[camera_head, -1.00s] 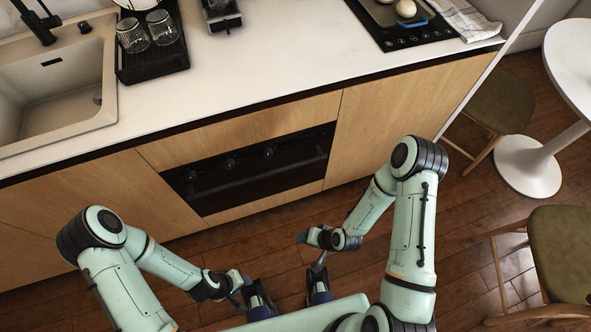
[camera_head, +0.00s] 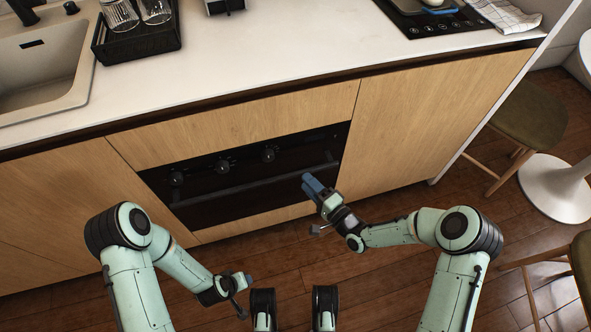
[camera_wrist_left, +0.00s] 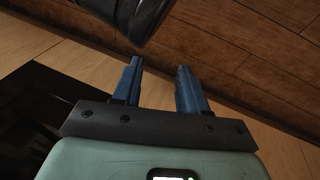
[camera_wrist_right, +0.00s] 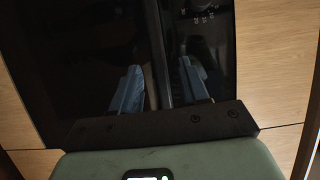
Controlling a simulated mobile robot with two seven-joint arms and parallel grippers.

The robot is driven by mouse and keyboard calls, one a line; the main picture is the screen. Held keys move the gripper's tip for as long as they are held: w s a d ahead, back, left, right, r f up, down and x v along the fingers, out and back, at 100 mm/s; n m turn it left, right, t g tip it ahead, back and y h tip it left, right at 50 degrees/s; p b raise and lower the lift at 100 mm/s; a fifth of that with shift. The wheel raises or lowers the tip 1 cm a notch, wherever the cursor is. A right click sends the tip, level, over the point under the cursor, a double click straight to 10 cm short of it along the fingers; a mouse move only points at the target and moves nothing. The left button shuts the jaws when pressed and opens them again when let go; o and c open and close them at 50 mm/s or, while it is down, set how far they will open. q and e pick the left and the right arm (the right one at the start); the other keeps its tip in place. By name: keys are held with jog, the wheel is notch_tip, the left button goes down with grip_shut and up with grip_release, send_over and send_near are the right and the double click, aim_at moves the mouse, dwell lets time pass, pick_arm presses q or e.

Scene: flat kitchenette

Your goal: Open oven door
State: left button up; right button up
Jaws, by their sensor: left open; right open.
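The black built-in oven (camera_head: 255,180) sits in the wooden cabinet front, with its door shut. Its long dark handle bar (camera_head: 250,187) runs across the front below several knobs. My right gripper (camera_head: 308,180) is in front of the right part of the oven, near the right end of the handle. In the right wrist view the handle (camera_wrist_right: 158,60) runs between the open blue fingers (camera_wrist_right: 160,88); I cannot tell whether they touch it. My left gripper (camera_wrist_left: 158,82) is open and empty, low in front of the cabinet; in the head view its arm is at lower left.
A white counter (camera_head: 270,55) with a sink (camera_head: 40,70), a black rack with glasses (camera_head: 140,35) and a hob (camera_head: 440,20) lies above the oven. A stool (camera_head: 530,120) stands at right. Wooden floor (camera_head: 390,280) is clear before the cabinets.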

pick_arm(q)
jog(key=shift+g, duration=0.5)
jog(key=s+f, duration=0.1)
jog(key=s+f+b, duration=0.1)
jog(key=s+f, duration=0.1)
jog(key=shift+s+a, duration=0.15)
jog(key=shift+a, duration=0.05)
pick_arm(e)
jog(key=x, duration=0.7)
jog(key=shift+w, duration=0.2)
jog(key=shift+a, duration=0.1)
jog(key=shift+f, duration=0.1)
grip_shut()
